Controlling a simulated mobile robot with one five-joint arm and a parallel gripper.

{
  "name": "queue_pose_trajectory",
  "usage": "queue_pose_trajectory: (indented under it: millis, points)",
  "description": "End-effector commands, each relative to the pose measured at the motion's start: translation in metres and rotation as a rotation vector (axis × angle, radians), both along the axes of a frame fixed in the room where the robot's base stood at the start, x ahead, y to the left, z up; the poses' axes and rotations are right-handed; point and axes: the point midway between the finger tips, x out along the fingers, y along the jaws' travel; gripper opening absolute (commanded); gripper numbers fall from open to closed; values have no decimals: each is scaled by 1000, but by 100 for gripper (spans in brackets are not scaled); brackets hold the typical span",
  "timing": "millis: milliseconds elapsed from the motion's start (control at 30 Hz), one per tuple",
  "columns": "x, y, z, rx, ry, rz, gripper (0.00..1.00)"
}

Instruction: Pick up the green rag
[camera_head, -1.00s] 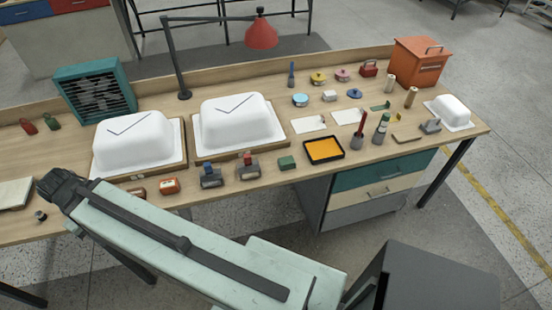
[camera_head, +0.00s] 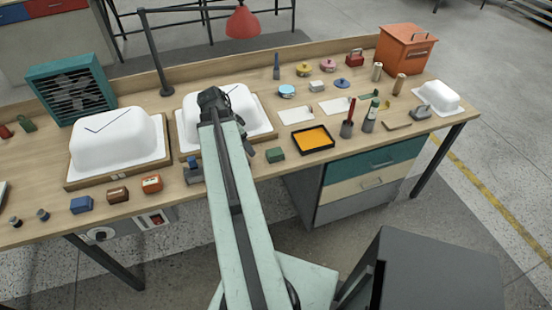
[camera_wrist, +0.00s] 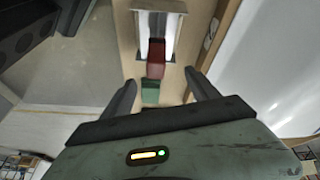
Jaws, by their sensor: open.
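A small dark-green block-like piece (camera_head: 275,155), which looks like the green rag, lies near the bench's front edge, left of the black tray with orange inside. My gripper (camera_head: 213,98) appears over the middle white tub shell (camera_head: 252,112), left of and beyond the green piece in the head view. In the wrist view my gripper (camera_wrist: 161,77) is open, its two dark fingers apart with nothing held. A small green item (camera_wrist: 150,93) shows between the fingers, with a dark red item (camera_wrist: 156,60) beyond it. I cannot tell whether this is the same green piece.
The black tray (camera_head: 331,146) and a red-handled tool (camera_head: 347,128) stand to the right. A second tub shell (camera_head: 118,143) is on the left. A red lamp (camera_head: 243,22) hangs behind.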

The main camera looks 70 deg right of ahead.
Motion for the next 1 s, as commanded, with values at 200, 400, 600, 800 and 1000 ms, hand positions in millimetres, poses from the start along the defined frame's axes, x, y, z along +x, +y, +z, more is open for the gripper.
queue_pose_trajectory:
  millis: [200,400,600,800,1000]
  points:
    - [-72,-40,-5,-72,-8,-272,69]
    - [-77,-43,-12,-77,-8,-288,69]
    - [-82,-48,-32,-76,-9,-286,69]
    - [-85,-52,-40,-76,-9,-285,69]
    - [-94,-64,-74,-76,-9,-286,69]
